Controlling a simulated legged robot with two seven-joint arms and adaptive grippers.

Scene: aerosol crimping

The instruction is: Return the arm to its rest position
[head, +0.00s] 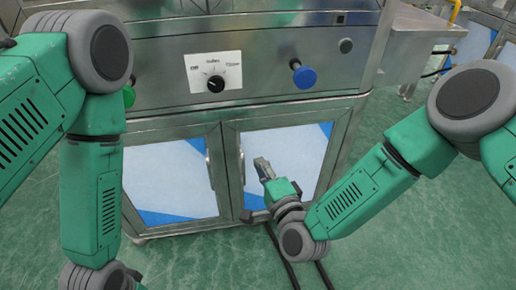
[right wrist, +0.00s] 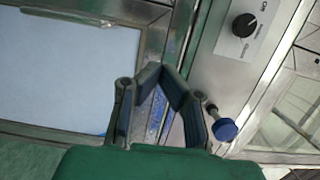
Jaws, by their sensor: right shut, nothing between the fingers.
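My right arm, green and grey, comes in from the right in the head view. Its gripper (head: 263,168) is in front of the cabinet's right door and points up and to the left. In the right wrist view the fingers (right wrist: 162,76) come together at their tips with nothing between them. My left arm hangs down along the left side of the head view, and its gripper is below the picture's edge.
A steel machine (head: 280,60) stands ahead, with a dial (head: 215,83), a blue knob (head: 304,77) and a partly hidden green knob (head: 128,96). Below are two doors with pale panels (head: 165,180). Green floor (head: 385,255) lies clear at the lower right.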

